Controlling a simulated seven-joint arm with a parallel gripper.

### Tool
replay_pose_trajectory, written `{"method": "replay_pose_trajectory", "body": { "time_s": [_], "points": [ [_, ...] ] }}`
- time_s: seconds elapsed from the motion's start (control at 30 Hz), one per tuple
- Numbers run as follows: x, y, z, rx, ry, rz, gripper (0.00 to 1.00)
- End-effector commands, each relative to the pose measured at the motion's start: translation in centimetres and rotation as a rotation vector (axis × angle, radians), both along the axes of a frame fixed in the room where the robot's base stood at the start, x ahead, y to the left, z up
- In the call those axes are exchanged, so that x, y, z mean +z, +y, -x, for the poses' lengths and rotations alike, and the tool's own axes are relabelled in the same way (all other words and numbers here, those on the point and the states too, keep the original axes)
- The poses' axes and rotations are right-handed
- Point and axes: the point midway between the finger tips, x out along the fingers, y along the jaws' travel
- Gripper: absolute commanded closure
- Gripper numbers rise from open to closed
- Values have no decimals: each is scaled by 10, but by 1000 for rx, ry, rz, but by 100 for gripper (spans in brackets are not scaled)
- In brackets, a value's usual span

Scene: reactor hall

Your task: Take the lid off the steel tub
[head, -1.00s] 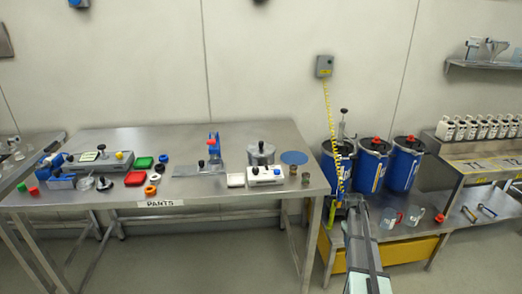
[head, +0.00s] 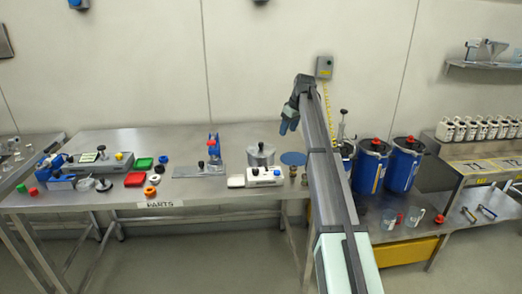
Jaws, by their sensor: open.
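The steel tub (head: 262,160) stands on the metal table, right of its middle. Its lid (head: 261,149) is on top and has a dark knob at the centre. My gripper (head: 288,127) is in the air, to the right of the lid and higher in the picture, pointing down with blue fingertips. It is open, holds nothing and is apart from the lid. The tub's front is partly hidden by a white box with a dark knob (head: 264,176).
A blue disc (head: 293,158) lies right of the tub, close to my arm. A blue-posted stand (head: 214,150) is to the left. Large blue containers (head: 403,168) stand on the right bench. Bare tabletop (head: 185,138) lies behind the parts.

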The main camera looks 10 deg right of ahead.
Motion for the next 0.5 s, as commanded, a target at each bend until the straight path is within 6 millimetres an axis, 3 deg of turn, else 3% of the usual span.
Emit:
{"method": "replay_pose_trajectory", "body": {
  "time_s": [0.03,0.1,0.2,0.33,0.5],
  "points": [
    [19,21,-5,41,-16,-14,46],
    [35,44,-7,83,-29,-30,46],
    [50,63,-7,122,-43,-46,46],
    [52,72,-7,137,-48,-52,46],
    [36,75,-12,137,-46,-52,46]
  ]
}}
